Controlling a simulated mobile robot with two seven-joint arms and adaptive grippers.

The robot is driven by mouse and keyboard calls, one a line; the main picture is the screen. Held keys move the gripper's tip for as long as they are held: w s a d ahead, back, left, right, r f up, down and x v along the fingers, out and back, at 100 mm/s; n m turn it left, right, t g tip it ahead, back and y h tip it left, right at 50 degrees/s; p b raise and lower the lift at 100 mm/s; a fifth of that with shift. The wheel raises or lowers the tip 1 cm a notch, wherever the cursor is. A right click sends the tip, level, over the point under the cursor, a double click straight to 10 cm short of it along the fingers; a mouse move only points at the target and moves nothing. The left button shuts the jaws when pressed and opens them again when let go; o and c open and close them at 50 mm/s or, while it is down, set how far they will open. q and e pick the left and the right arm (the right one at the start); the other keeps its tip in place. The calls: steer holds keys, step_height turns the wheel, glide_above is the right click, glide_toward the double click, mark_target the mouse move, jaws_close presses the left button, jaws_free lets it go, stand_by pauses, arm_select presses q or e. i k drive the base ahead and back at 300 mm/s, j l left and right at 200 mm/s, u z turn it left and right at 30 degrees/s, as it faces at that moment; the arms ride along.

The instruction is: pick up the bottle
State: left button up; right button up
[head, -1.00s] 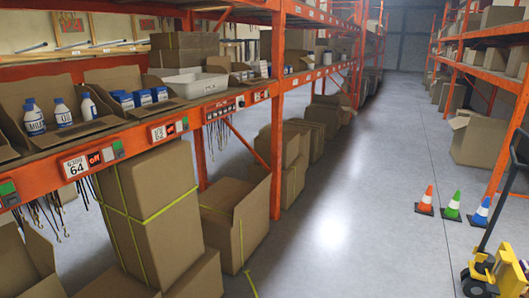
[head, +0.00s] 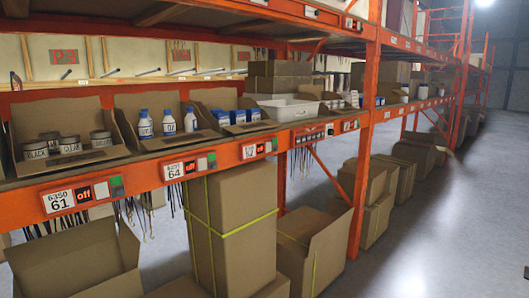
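Three white bottles with blue caps and labels stand upright in an open cardboard bin on the orange rack's shelf. The left bottle (head: 145,125), the middle bottle (head: 169,123) and the right bottle (head: 190,120) are a little apart from each other. The bin (head: 152,147) is above the shelf label reading 64 (head: 174,171). Neither of my grippers is in view.
Grey jars (head: 62,145) fill the bin to the left, and blue-and-white boxes (head: 238,116) the bin to the right. A white tub (head: 290,110) stands further right. Large cardboard boxes (head: 232,225) stand below the shelf. The aisle floor (head: 440,230) at right is clear.

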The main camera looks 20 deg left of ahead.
mark_target(191, 123)
steer(key=i+j+u, duration=0.1)
steer(key=j+u, duration=0.25)
steer(key=i+j+u, duration=0.15)
steer(key=u, duration=0.2)
steer(key=i+j+u, duration=0.15)
steer(key=u, duration=0.2)
